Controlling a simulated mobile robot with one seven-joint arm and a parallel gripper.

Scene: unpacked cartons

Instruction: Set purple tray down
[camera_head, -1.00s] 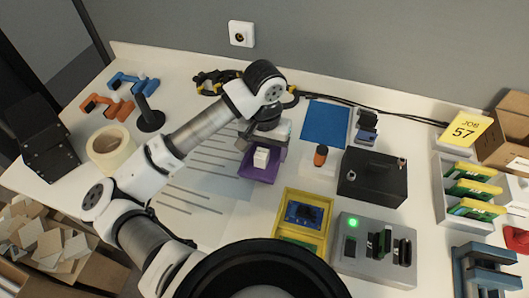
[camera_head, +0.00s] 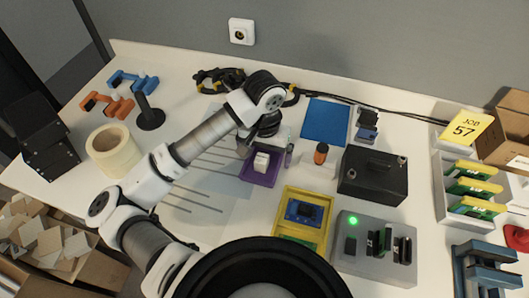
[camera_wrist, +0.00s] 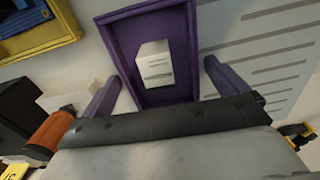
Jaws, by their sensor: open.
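The purple tray (camera_head: 270,181) lies on the white table on a pale striped sheet, with a small white box (camera_head: 261,162) inside. In the wrist view the tray (camera_wrist: 120,45) fills the upper middle and the labelled box (camera_wrist: 155,65) sits in it. My gripper (camera_wrist: 163,72) is open, with one finger on each side of the tray's near end. Small gaps show between fingers and tray walls. In the head view my gripper (camera_head: 268,148) is at the tray's far end, one finger visible on the right; the other is hidden.
A yellow tray (camera_head: 281,237) with a blue board is in front right of the purple tray. A tape roll (camera_head: 113,150) is left. The striped sheet left of the tray is clear.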

